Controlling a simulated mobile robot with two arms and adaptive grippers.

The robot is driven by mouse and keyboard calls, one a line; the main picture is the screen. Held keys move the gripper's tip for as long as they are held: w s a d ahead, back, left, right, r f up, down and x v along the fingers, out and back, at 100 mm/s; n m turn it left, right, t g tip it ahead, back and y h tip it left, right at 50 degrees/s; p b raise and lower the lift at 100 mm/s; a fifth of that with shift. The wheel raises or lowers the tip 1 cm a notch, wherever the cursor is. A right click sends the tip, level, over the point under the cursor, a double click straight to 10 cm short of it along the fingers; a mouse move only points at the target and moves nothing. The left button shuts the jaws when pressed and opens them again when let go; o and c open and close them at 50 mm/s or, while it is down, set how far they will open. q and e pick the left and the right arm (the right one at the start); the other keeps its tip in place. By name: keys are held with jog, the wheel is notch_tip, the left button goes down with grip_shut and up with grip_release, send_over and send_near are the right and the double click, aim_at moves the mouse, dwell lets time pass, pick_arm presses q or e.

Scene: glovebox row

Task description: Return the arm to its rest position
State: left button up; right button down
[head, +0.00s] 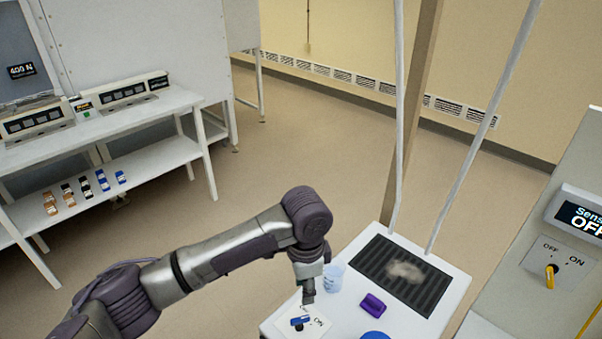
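My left arm reaches in from the lower left. My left gripper (308,297) points down over a small white bench, just above and beside a blue rotary switch (300,321) on a white plate marked ON. The other label on the plate is partly hidden by the gripper. The gripper looks narrow from this side, and I cannot tell whether its fingers are open or shut or whether they touch the switch. My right gripper is not in view.
On the bench stand a pale blue beaker (334,276), close behind the gripper, a purple block (372,305) and a black grate (377,258) with a beige heap (405,271). A panel with a yellow switch (551,273) is at right. Shelves stand left; the floor between is clear.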

pick_arm(q)
jog(key=s+d+f+n+t+h, duration=0.1)
jog(key=s+f+n+h, duration=0.35)
jog(key=s, duration=0.55)
jog(key=s+a+f+n+t+y, duration=0.15)
jog(key=s+a+n, duration=0.35)
jog(key=a, duration=0.6)
jog(key=s+a+f+n+t+y, duration=0.1)
jog(key=s+a+f+n+y, duration=0.25)
jog(key=s+a, duration=0.6)
notch_tip(320, 180, down, 26)
jog(key=w+a+f+g+b, duration=0.1)
jog(key=a+b, duration=0.1)
jog(key=b, duration=0.1)
jog(key=s+a+f+g+b, duration=0.1)
jog(key=s+a+f+b, duration=0.1)
jog(key=s+f, duration=1.5)
notch_tip(320, 180, down, 3)
jog(key=shift+a+f, duration=0.1)
jog(key=shift+a, duration=0.65)
